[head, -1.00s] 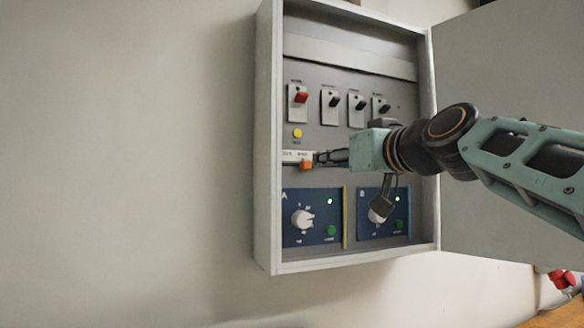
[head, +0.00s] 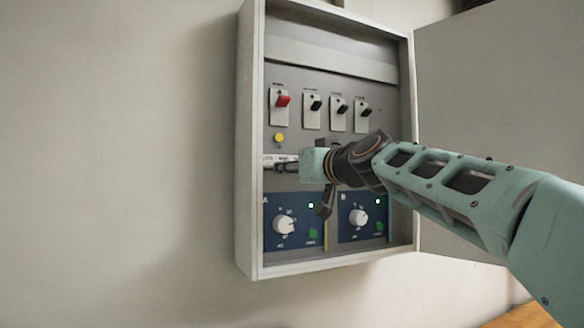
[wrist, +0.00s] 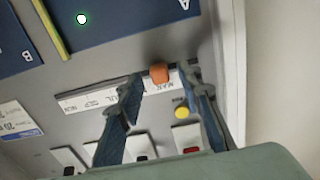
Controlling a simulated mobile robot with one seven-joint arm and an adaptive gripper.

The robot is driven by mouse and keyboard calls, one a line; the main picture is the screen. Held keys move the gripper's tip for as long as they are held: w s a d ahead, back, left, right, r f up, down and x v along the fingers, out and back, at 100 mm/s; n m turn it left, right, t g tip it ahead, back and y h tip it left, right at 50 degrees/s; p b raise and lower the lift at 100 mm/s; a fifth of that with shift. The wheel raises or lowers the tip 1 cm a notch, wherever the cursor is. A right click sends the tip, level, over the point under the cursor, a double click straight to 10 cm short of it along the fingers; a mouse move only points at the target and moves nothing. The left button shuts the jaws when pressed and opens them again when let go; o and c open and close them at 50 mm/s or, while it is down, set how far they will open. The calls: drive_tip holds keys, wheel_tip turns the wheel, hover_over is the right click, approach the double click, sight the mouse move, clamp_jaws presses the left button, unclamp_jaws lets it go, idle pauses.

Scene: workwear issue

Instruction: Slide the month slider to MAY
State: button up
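The month slider is an orange knob (wrist: 159,72) on a white month scale (wrist: 105,99) in the wrist view. It stands between my gripper's two fingertips (wrist: 163,78), with a small gap visible on each side. My gripper is open around it. The letters beside the knob look like MA-, but I cannot tell whether MAY or MAR. In the head view my gripper (head: 284,168) is at the scale's left part, and the fingers hide the knob. The scale's left end (head: 268,158) shows there.
The grey box (head: 247,200) has its door (head: 480,140) open to the right. Above the scale are a yellow button (head: 279,138), a red switch (head: 282,100) and several black switches. Below are two blue dial panels (head: 284,235). The box's left wall is close to my fingers.

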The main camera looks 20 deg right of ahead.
drive_tip(key=shift+c, duration=0.6)
clamp_jaws()
